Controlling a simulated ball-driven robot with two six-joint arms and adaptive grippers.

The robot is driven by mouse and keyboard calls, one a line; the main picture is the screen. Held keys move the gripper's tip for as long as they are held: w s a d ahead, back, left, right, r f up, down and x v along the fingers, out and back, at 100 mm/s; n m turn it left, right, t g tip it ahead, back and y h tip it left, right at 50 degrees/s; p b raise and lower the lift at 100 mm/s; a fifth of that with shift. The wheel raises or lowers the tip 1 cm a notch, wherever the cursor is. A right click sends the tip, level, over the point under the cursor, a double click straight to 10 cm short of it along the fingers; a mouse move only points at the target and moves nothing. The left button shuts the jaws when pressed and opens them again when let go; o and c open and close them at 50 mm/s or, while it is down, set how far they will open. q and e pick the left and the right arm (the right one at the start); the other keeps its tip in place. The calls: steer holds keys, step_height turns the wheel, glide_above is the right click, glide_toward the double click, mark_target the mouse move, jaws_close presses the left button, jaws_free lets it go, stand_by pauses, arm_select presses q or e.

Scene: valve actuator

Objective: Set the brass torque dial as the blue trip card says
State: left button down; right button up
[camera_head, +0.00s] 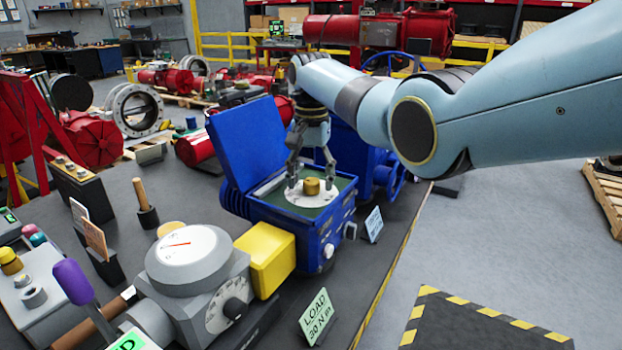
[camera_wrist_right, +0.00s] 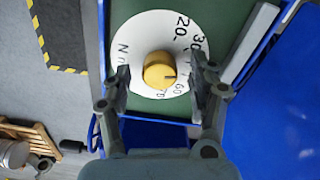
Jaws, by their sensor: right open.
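The brass torque dial (camera_head: 312,187) sits on a round white scale plate (camera_head: 297,198) inside the open blue actuator box (camera_head: 285,225). In the right wrist view the dial (camera_wrist_right: 158,70) shows a dark pointer line toward the right, and the plate (camera_wrist_right: 150,28) reads 20, 30 and 60, with some marks hidden by the fingers. My right gripper (camera_head: 311,182) is open, coming from above, its fingers on either side of the dial; contact cannot be told. The blue trip card (camera_head: 374,224) stands right of the box; its writing is too small to read. My left gripper is out of view.
The raised blue lid (camera_head: 245,140) stands left behind the dial. A grey gauge unit (camera_head: 190,260) with a yellow block (camera_head: 266,258) is in front left. A green LOAD 30 N m card (camera_head: 317,317) stands near the bench edge.

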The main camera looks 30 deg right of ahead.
steer(key=shift+f, duration=0.45)
steer(key=shift+c, duration=2.8)
steer(key=c, duration=0.6)
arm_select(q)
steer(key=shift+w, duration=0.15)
